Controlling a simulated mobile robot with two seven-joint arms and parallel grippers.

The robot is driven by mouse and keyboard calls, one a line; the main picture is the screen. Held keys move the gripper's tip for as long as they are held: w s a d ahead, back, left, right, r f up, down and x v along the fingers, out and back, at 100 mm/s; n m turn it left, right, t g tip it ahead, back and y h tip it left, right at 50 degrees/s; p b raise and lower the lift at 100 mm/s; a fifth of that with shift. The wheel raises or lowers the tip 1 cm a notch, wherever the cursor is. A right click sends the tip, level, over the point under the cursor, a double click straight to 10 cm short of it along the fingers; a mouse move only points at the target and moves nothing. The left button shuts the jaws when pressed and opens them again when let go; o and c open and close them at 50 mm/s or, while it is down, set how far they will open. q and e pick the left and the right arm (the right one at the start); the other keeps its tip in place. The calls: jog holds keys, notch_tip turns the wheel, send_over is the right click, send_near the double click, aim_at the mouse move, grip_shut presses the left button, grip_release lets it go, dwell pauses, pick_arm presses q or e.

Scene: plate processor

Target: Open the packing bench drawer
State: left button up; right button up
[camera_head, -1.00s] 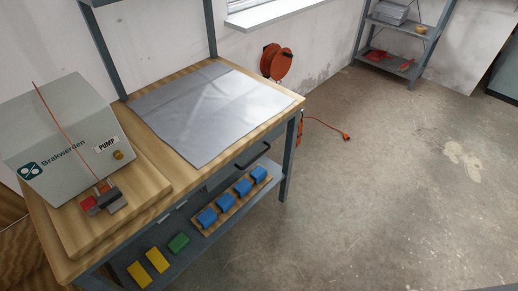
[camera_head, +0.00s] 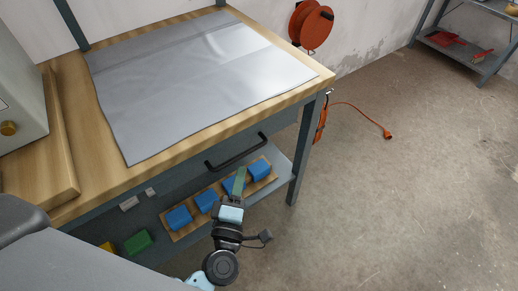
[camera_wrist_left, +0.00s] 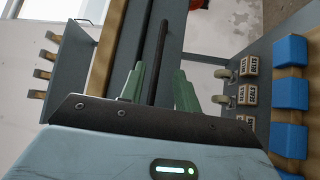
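The packing bench's drawer has a grey front under the wooden top, with a black bar handle (camera_head: 237,152) on it. The drawer looks closed. My left gripper (camera_head: 239,178) is just below and in front of the handle in the head view. In the left wrist view its green fingers (camera_wrist_left: 158,88) are apart, and the dark handle bar (camera_wrist_left: 159,55) runs between them in the picture. I cannot tell whether the fingers touch the bar or how deep it lies between them. My right gripper is not in view.
The bench top (camera_head: 72,125) carries a grey mat (camera_head: 190,75). Blue blocks (camera_head: 179,218) on a wooden strip and a green block (camera_head: 138,242) are on the shelf below. An orange cable reel (camera_head: 311,25) hangs on the wall. The floor to the right is open.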

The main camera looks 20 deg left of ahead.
aim_at(245, 154)
pick_arm(q)
jog(key=w, duration=0.5)
jog(key=w+a+r, duration=0.1)
jog(key=w, duration=0.1)
jog(key=shift+w+r, duration=0.1)
jog(key=shift+w, duration=0.1)
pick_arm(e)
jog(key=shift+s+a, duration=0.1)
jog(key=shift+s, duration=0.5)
pick_arm(q)
grip_shut()
